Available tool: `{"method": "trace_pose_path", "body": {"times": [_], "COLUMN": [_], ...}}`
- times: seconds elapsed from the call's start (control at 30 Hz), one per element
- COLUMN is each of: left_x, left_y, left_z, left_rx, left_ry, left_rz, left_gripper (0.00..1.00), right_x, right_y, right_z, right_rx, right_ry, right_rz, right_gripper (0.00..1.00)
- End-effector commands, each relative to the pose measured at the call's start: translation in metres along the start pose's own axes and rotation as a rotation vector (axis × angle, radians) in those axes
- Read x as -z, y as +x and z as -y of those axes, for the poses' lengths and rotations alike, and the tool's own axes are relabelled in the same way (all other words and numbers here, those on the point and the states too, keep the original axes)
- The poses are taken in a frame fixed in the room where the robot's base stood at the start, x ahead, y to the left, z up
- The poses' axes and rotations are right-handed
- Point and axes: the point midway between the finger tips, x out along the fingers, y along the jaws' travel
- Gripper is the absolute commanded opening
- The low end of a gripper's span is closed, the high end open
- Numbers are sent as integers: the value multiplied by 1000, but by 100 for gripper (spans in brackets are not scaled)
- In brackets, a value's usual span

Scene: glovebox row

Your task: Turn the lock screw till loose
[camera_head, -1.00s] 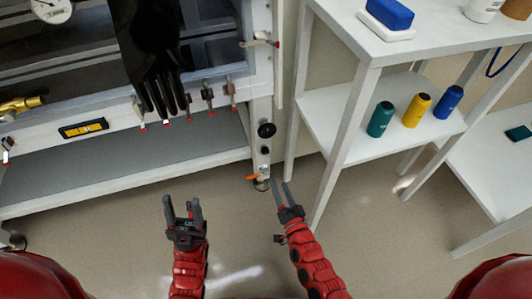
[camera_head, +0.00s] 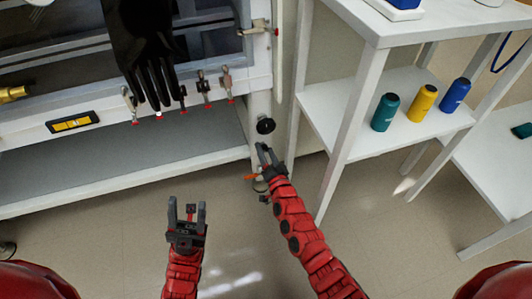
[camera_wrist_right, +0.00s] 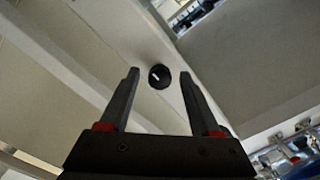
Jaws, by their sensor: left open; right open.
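The lock screw appears to be the round black knob (camera_head: 265,125) on the white frame post, below the glovebox's right corner. In the right wrist view the knob (camera_wrist_right: 159,76) has a white mark on its face and lies between and beyond my fingertips. My right gripper (camera_head: 265,149) is open, close below the knob in the head view; no contact shows. It also shows in the right wrist view (camera_wrist_right: 158,75), with empty jaws. My left gripper (camera_head: 187,203) is open and empty, over the floor in front of the lower shelf.
An orange-handled part (camera_head: 251,177) sits low on the post beside my right gripper. A black glove (camera_head: 150,60) hangs from the glovebox front near several small clamps. A white shelf unit (camera_head: 345,110) with several bottles stands right of the post. Floor in front is clear.

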Motion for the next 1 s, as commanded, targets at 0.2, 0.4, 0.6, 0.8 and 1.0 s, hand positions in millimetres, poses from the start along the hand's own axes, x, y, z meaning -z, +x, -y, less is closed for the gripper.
{"method": "trace_pose_path", "body": {"times": [0.2, 0.4, 0.6, 0.8, 1.0], "left_x": [0, 0, 0, 0, 2], "left_y": [0, 0, 0, 1, 5], "left_z": [0, 0, 0, 1, 3], "left_rx": [1, 1, 1, 3, 12], "left_ry": [0, 0, 0, 1, 4], "left_rz": [0, 0, 0, 0, -1], "left_gripper": [50, 50, 50, 50, 50], "right_x": [0, 0, 0, 0, 1], "right_y": [0, 0, -1, -1, -1], "right_z": [0, 0, -1, 0, 0], "right_rx": [0, -1, -1, -1, -2], "right_ry": [0, 0, -1, -30, -125], "right_rz": [0, 0, 0, 0, -1], "right_gripper": [37, 1, 0, 0, 0]}}
